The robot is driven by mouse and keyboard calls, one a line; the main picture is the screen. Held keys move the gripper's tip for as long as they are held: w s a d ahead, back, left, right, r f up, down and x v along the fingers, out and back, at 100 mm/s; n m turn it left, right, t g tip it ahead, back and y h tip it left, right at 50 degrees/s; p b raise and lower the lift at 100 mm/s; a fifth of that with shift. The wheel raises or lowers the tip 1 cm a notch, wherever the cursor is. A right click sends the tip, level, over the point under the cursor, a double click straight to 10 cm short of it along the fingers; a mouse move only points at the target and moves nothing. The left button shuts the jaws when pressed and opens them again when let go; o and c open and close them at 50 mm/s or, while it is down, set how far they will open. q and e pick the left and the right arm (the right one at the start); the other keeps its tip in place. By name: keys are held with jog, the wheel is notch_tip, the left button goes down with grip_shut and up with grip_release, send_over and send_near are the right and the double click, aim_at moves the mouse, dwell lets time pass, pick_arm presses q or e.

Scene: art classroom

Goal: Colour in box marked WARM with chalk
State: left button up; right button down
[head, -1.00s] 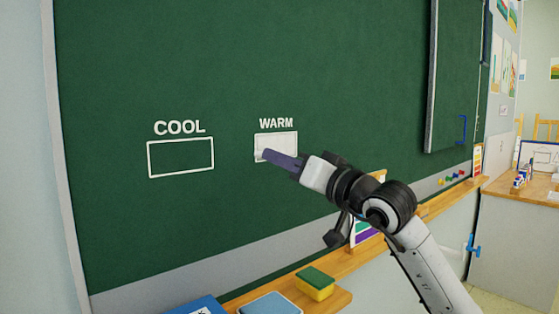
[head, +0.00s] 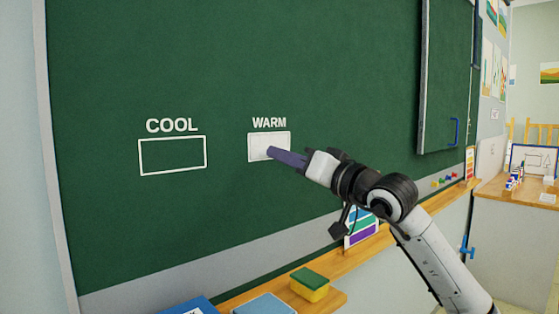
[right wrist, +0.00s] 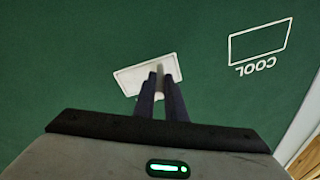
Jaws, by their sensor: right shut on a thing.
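The box marked WARM (head: 257,147) is on the green chalkboard, and its inside is largely filled with white. The box marked COOL (head: 172,155) to its left is an outline with a green inside. My right gripper (head: 271,152) is in front of the lower middle of the WARM box. In the right wrist view, my right gripper (right wrist: 160,82) is shut on a pale stick of chalk (right wrist: 160,68), which points at the white-filled WARM box (right wrist: 128,78). Whether the chalk touches the board cannot be told. My left gripper is not in view.
A wooden ledge (head: 345,265) runs below the chalkboard (head: 300,60). A yellow and green sponge (head: 309,286), a blue item (head: 265,304) and a coloured card (head: 361,232) are on or near it. A desk with small items (head: 500,190) stands at the right.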

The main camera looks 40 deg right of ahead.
jog(key=shift+a, duration=0.1)
dwell(0.3)
jog(key=shift+a+f, duration=0.1)
jog(key=shift+a, duration=0.55)
jog(key=shift+s+a, duration=0.1)
jog(key=shift+a, duration=0.05)
jog(key=shift+a, duration=0.65)
jog(key=shift+d, duration=0.1)
jog(key=shift+d+b, duration=0.5)
jog(key=shift+d, duration=0.25)
